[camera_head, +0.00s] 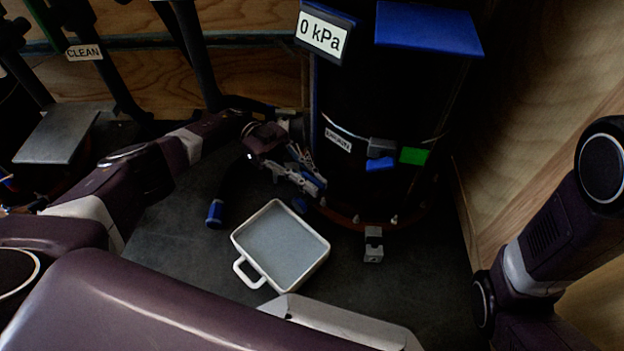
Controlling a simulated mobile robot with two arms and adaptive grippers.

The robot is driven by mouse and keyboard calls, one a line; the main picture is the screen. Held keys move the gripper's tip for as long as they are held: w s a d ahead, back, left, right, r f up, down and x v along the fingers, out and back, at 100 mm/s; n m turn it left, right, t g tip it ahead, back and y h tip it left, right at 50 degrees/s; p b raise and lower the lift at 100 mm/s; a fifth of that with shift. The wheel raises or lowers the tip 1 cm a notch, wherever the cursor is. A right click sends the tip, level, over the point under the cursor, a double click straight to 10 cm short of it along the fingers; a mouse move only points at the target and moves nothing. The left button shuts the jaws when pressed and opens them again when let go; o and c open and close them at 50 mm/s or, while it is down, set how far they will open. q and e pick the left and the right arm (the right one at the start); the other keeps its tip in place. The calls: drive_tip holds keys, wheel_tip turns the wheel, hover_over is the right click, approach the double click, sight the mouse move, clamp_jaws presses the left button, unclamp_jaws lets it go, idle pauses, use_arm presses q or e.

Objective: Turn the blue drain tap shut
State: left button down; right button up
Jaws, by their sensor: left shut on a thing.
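My left gripper (312,182) reaches in from the left to the low left side of the dark cylindrical filter housing (345,100). Its fingers are shut on a small blue part at the housing's base, which appears to be the blue drain tap (317,180). The fingers hide much of the tap, so its angle cannot be told. Another small blue piece (300,204) shows just below the fingers. A white-rimmed tray (318,262) with a handle sits on the floor in front of the housing. My right arm shows at the right, but its gripper is out of view.
The housing carries a "0 kPa" sign (322,36), a blue top plate (428,28) and a green tag (413,156). A dark hose with a blue end (215,213) is left of the tray. A grey block (373,245) stands at right. Wooden walls enclose the back and right.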

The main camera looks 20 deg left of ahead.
use_arm(q)
drive_tip(key=c, duration=2)
unclamp_jaws()
drive_tip(key=shift+s, duration=0.1)
drive_tip(key=shift+c, duration=0.2)
drive_tip(key=shift+n+t, duration=0.3)
drive_tip(key=shift+t, duration=0.1)
